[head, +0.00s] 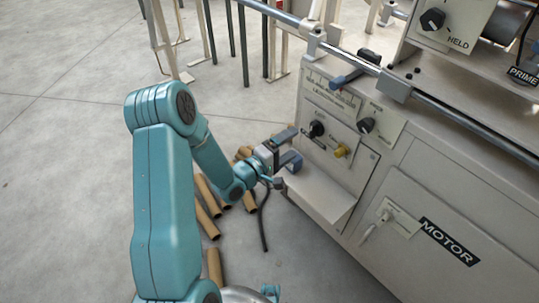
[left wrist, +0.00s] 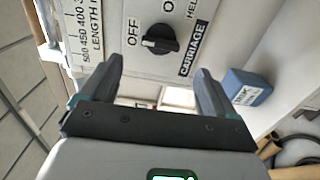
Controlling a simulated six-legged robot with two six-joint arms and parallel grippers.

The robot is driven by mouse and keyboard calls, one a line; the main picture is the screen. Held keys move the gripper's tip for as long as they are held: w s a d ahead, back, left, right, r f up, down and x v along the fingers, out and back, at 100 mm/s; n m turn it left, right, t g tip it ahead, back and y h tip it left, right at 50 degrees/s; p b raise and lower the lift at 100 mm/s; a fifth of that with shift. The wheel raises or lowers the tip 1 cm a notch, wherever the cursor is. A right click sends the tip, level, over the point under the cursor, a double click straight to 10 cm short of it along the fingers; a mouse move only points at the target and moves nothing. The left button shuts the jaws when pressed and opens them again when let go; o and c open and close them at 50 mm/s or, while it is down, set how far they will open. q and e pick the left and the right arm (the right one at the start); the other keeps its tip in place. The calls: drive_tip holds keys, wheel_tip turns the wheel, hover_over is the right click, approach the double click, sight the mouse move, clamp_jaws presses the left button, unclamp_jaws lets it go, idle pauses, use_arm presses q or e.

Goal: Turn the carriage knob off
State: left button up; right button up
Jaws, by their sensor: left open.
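The carriage knob (left wrist: 163,40) is black and sits on a pale panel in the left wrist view. OFF, ON and HELD markings surround it, with a black CARRIAGE label (left wrist: 193,48) beside it. I cannot tell its setting for sure. In the head view, a black knob (head: 316,129) on the machine's front panel seems to be the same one. My left gripper (head: 290,147) is open and empty, just left of that panel. In the left wrist view its two fingers (left wrist: 158,78) point at the panel, with the knob beyond their tips, apart from them. My right gripper is not in view.
A yellow knob (head: 340,150) and another black knob (head: 366,125) are close by. A pale shelf (head: 318,200) juts out below. A blue block (left wrist: 247,88) is near my right-hand finger in the wrist view. Cardboard tubes (head: 208,195) lie on the floor.

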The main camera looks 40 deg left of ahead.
use_arm(q)
drive_tip(key=s, duration=0.8)
drive_tip(key=shift+s+a+p, duration=0.25)
drive_tip(key=shift+a+p, duration=0.05)
drive_tip(key=shift+p, duration=0.05)
